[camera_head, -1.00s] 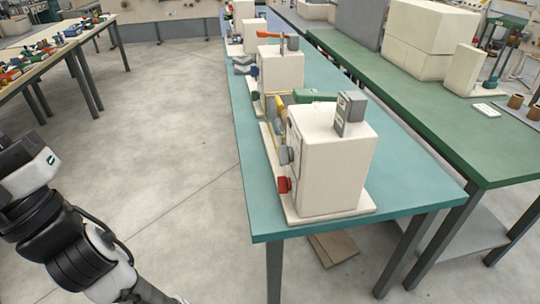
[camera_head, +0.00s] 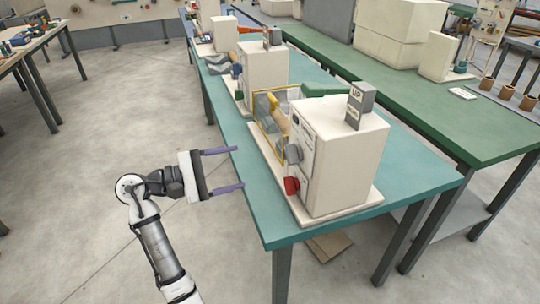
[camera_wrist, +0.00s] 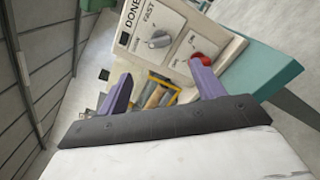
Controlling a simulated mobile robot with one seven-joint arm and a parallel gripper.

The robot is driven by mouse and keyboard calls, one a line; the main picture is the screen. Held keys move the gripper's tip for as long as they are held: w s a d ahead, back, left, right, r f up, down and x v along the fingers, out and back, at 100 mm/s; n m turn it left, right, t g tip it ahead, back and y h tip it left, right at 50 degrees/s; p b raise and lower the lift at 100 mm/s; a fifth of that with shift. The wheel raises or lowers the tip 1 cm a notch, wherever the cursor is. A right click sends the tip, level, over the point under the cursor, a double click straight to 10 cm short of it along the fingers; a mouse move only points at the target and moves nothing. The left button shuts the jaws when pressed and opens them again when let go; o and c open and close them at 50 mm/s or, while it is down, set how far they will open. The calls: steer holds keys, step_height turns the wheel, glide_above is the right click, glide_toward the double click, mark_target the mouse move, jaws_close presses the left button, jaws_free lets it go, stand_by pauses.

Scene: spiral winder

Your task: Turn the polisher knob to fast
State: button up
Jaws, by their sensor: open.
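The nearest cream machine (camera_head: 345,160) stands on the teal table. Its left face carries a grey knob (camera_head: 294,153) with a red knob (camera_head: 291,186) below it. In the wrist view the grey knob (camera_wrist: 158,40) sits on a panel with the word FAST beside it; which mark it points to is too small to tell. The red knob (camera_wrist: 200,58) shows there partly behind a finger.
A yellow frame with rollers (camera_head: 270,118) adjoins the machine's far side. More cream machines (camera_head: 264,72) stand farther along the teal table (camera_head: 400,186). A green table (camera_head: 470,135) is at the right. Open floor lies left of the teal table.

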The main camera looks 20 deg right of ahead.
mark_target(287, 156)
steer(key=d+p, duration=0.1)
steer(key=d, duration=0.5)
steer(key=d+p, duration=0.2)
steer(key=d, duration=0.5)
steer(key=shift+w+d, duration=0.2)
steer(key=shift+d, duration=0.1)
steer(key=c, duration=1)
